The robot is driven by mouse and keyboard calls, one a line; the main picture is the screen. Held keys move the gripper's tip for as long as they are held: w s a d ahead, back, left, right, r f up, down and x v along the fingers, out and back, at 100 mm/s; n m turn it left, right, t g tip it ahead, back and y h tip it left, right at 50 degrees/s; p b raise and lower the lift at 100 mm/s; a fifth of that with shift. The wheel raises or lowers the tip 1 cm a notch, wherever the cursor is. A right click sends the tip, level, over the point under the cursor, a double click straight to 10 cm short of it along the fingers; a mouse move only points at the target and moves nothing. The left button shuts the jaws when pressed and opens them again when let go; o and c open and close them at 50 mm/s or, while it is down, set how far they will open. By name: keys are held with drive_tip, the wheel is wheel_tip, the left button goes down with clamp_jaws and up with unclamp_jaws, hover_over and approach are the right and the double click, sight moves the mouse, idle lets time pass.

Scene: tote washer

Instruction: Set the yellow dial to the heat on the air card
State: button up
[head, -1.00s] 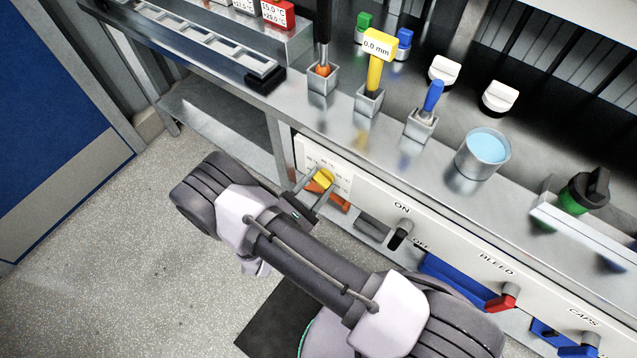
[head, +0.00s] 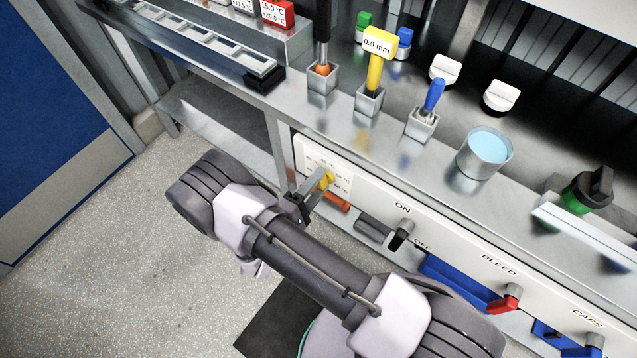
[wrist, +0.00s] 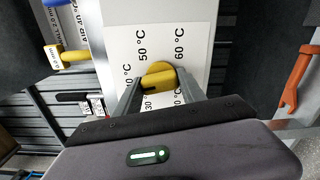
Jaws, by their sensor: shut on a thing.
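The yellow dial (head: 328,180) is on the white front panel under the counter. In the wrist view the dial (wrist: 158,70) sits on a white scale plate (wrist: 190,40) with printed temperatures; 50 °C and 60 °C read clearly above it. Lower marks are partly hidden by my fingers. A dark mark shows on the dial's lower left face. My gripper (wrist: 158,82) has one finger on each side of the dial's grip and is shut on it. In the head view my gripper (head: 318,186) reaches the panel from the left.
Right of the dial are a black ON/OFF switch (head: 401,236), a red BLEED handle (head: 503,302) and a CAPS lever. An orange handle (head: 337,202) hangs below the dial. The counter above holds tools and a cup of blue liquid (head: 485,153).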

drive_tip(key=shift+m, duration=0.9)
drive_tip(key=o, duration=1.4)
drive_tip(key=shift+c, duration=0.2)
drive_tip(key=p+v, duration=0.3)
drive_tip(key=v, duration=1.4)
drive_tip(key=shift+s, duration=0.2)
drive_tip(key=shift+a, duration=0.15)
